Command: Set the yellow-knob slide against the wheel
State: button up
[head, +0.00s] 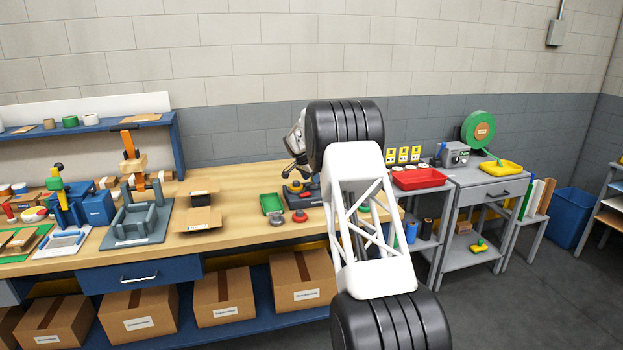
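My gripper (297,171) has dark fingers and hangs over the middle of the wooden bench, just above a dark grey fixture (296,197) with red parts. The gap between its fingers is too small and dark to judge. No slide with a yellow knob can be made out. My white lattice arm covers the bench right of the fixture and hides part of it. I cannot tell a wheel on the fixture. A round green disc (478,131) with a tan centre stands on the grey table at the right, far from my gripper.
A green tray (271,204), a grey knob-like piece (277,218) and a red one (299,215) lie by the fixture. A red tray (419,178) is right of my arm. Bare bench (233,180) lies behind the boxes.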

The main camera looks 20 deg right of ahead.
aim_at(306, 191)
jog(key=v, duration=0.7)
jog(key=shift+r, duration=0.35)
jog(key=shift+a, duration=0.1)
jog(key=shift+s, duration=0.1)
